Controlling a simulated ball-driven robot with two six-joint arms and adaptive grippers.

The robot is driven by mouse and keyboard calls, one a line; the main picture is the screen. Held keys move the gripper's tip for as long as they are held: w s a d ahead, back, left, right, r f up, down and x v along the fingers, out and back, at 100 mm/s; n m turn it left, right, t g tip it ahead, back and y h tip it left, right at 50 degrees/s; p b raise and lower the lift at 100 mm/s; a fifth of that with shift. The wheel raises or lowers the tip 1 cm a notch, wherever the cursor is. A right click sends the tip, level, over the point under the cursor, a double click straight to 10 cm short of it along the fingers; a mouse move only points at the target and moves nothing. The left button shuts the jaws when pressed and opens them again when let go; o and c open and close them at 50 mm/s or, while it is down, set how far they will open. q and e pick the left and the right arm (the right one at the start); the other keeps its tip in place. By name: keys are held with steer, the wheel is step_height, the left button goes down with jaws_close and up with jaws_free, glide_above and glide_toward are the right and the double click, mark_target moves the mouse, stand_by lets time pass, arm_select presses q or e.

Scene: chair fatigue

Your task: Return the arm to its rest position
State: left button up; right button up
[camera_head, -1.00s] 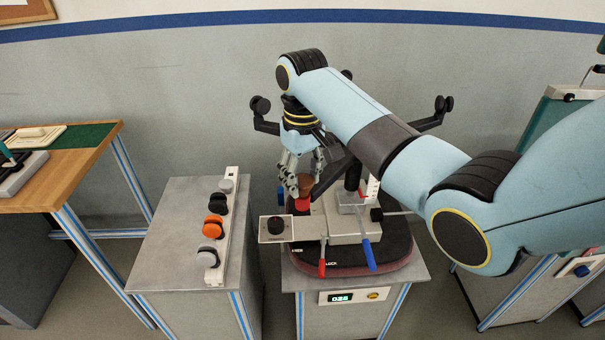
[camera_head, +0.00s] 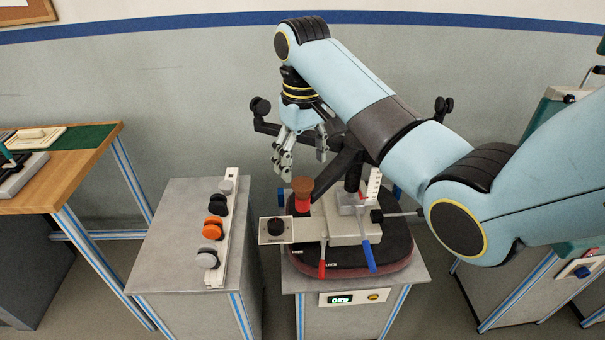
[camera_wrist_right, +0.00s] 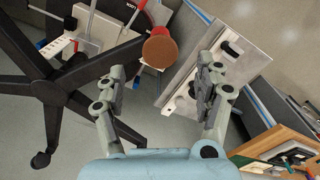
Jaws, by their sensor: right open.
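My right arm comes in from the right in the head view. Its gripper (camera_head: 301,158) hangs above the test stand, fingers apart and empty. The gripper also shows in the right wrist view (camera_wrist_right: 160,88), with its two fingers spread wide. Below it stands a brown-topped red knob (camera_head: 302,190) on the stand, apart from the fingers; its brown top shows in the wrist view (camera_wrist_right: 160,50). My left gripper is in neither view.
A black chair base (camera_wrist_right: 45,85) with castors is close to the gripper. The test stand (camera_head: 420,272) carries red and blue levers. A grey bench (camera_head: 160,240) with a roller rack (camera_head: 229,240) stands left. A wooden table (camera_head: 75,168) is at far left.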

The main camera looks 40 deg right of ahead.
steer(key=shift+r, duration=1.1)
